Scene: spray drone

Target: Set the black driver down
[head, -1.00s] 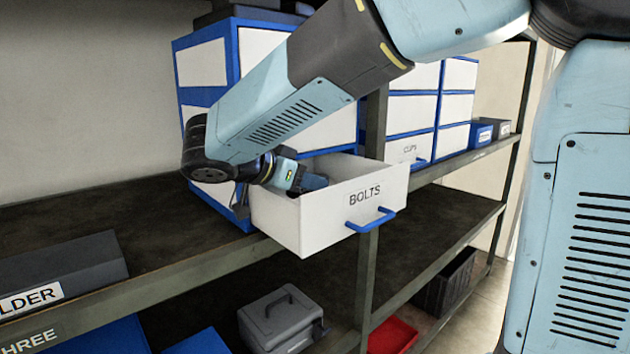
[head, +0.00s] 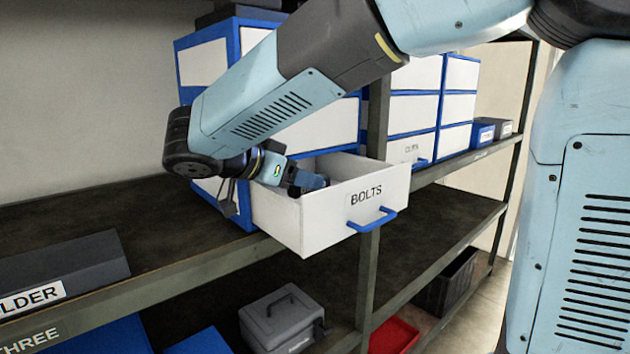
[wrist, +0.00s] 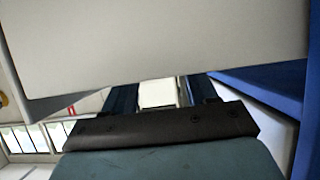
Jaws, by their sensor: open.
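A white drawer labelled BOLTS (head: 330,215) stands pulled out of the blue-and-white cabinet, with a blue handle (head: 372,220) on its front. My gripper (head: 314,183) is at the drawer's open top, its fingers reaching over the near side wall and partly inside. The jaws are open. In the wrist view, my two dark blue fingers (wrist: 160,93) stand apart with a pale patch between them, and a large pale panel fills the top. I cannot make out the black driver in either view. The drawer's floor is hidden by its walls and my gripper.
The blue-framed cabinet (head: 205,62) stands on the shelf behind the drawer. A dark box (head: 65,268) labelled "...LDER" lies at left. A grey case (head: 282,318) and a red bin (head: 392,336) are on the lower shelf. The shelf between dark box and cabinet is bare.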

